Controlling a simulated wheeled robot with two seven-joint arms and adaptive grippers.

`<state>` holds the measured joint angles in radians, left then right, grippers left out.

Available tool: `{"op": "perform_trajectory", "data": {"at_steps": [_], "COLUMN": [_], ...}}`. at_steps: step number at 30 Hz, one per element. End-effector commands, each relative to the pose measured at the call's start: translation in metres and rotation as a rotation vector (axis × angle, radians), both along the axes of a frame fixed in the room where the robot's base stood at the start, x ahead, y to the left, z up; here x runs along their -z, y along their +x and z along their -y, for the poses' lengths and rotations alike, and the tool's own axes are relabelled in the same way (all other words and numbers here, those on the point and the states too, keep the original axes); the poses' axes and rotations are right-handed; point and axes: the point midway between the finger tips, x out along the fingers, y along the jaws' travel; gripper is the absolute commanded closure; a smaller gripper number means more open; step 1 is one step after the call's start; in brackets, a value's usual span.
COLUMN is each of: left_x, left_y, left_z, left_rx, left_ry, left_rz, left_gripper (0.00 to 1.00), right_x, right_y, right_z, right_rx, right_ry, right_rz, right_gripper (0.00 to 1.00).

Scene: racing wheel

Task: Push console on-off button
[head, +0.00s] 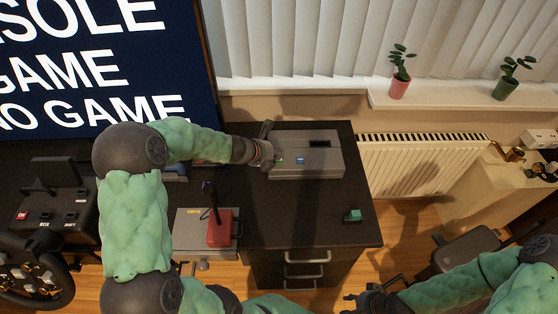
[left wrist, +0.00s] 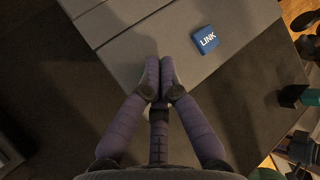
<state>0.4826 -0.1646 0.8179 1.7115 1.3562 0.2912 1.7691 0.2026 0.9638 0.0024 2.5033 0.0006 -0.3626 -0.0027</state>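My left gripper (head: 270,156) is at the console's left front part. In the left wrist view its two fingers (left wrist: 159,78) are together with nothing between them, and their tips are over the console's grey edge.
A red box with a joystick (head: 219,228) stands on a grey plate left of the desk front. A small teal-topped block (head: 352,215) is on the desk's right front. A steering wheel (head: 35,270) is at far left, a large screen (head: 95,75) behind. A radiator (head: 420,165) is at right.

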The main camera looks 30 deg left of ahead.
Motion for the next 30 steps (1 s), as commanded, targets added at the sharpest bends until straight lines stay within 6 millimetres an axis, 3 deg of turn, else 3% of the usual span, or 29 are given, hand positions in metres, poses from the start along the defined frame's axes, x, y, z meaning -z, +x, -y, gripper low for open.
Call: {"op": "perform_trajectory", "data": {"at_steps": [30], "left_x": [-0.007], "left_y": [0.000], "left_z": [0.000], "left_rx": [0.000], "left_ry": [0.000], "left_rz": [0.000], "left_gripper": [1.00], "right_x": [-0.009], "right_y": [0.000], "right_z": [0.000], "right_rx": [0.000], "right_ry": [0.000], "right_rz": [0.000], "right_gripper": [0.60]}}
